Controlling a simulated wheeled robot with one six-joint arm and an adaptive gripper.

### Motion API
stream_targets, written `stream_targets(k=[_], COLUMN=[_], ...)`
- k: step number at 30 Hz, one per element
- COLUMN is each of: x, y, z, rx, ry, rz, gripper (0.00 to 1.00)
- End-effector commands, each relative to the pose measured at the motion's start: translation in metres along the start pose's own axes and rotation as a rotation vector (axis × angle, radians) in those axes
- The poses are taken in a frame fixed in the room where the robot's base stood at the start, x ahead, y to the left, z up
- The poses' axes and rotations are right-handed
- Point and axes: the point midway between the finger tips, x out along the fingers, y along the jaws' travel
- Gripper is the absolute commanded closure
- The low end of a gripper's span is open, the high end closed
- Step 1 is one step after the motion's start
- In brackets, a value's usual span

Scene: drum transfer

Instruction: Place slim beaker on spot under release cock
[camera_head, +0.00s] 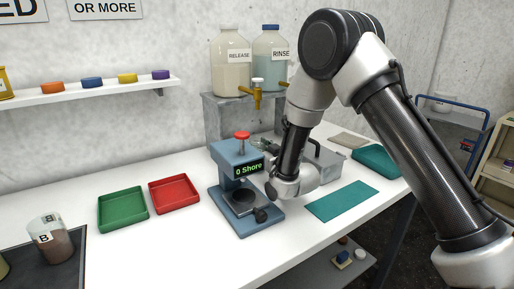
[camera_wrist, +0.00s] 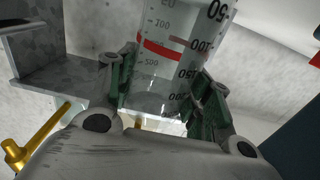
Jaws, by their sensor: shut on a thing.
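The slim beaker (camera_wrist: 185,65) is clear, with printed graduations and a red band. In the wrist view it is between the green-padded fingers of my gripper (camera_wrist: 165,95), which is shut on it. It looks empty. In the head view my arm mostly hides the gripper and beaker, in front of the grey drum stand (camera_head: 225,118). The brass release cock (camera_head: 256,95) sticks out below the cream drum labelled RELEASE (camera_head: 230,70). A brass cock (camera_wrist: 18,152) also shows at the lower left of the wrist view; I cannot tell which one. The spot under the release cock is hidden.
The RINSE drum (camera_head: 271,45) stands right of the release drum. A blue Shore tester (camera_head: 240,175) stands in front of the stand. Green (camera_head: 122,209) and red (camera_head: 174,194) trays lie left of it, a teal mat (camera_head: 342,200) right. Beaker B (camera_head: 58,243) is at lower left.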

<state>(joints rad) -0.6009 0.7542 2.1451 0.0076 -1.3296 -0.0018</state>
Motion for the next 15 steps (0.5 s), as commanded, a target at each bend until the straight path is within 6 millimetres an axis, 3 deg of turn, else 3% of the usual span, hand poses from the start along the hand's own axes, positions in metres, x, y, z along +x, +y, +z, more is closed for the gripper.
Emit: stream_targets(k=[4,5,8,15], x=[0.0002,0.0002,0.0002,0.0002], y=[0.0002,0.0001,0.0002,0.0002], z=[0.0026,0.0029,0.0023,0.0024], rx=[0.0,0.0,0.0,0.0], ry=[-0.001,-0.001,0.0,0.0], rz=[0.0,0.0,0.0,0.0], gripper=[0.7,0.48,0.3,0.29])
